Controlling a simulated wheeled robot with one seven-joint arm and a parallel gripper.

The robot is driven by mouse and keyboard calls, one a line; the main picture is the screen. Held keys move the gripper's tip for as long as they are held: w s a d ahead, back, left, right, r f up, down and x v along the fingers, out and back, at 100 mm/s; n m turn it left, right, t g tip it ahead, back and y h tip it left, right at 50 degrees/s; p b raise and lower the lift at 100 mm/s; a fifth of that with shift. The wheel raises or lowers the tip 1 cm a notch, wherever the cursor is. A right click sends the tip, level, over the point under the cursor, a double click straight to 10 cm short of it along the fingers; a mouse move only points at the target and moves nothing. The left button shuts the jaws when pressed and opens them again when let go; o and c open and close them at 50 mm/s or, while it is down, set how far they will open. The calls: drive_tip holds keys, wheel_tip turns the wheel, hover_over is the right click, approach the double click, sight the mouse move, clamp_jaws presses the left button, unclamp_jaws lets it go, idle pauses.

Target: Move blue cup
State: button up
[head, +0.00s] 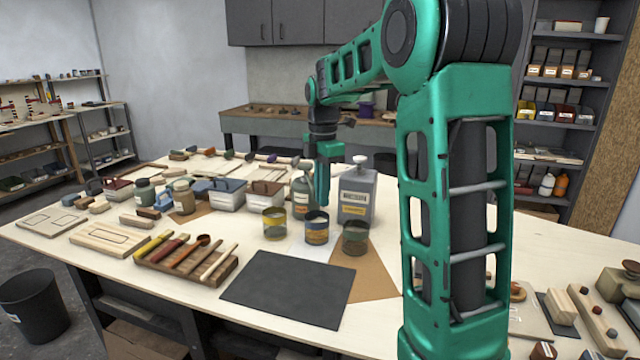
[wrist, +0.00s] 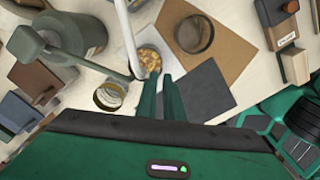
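My gripper (head: 323,200) points down just above the blue cup's rim. In the wrist view the cup (wrist: 150,58) holds small orange-brown pieces and lies just beyond my fingertips (wrist: 160,77). The fingers are apart with nothing visible between them. I cannot tell whether a fingertip touches the rim. The cup's near side is partly hidden by the fingers in the wrist view.
A grey metal can (head: 357,196) and a grey bottle (head: 302,195) stand close behind the cups. A dark flat mat (head: 290,288) lies clear in front. A wooden tray of tools (head: 186,262) is to its left. A brown sheet (head: 372,277) lies partly behind my arm.

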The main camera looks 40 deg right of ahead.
sight(322, 216)
wheel_tip(322, 216, down, 7)
drive_tip(key=shift+s+r, duration=0.1)
idle(0.4)
clamp_jaws()
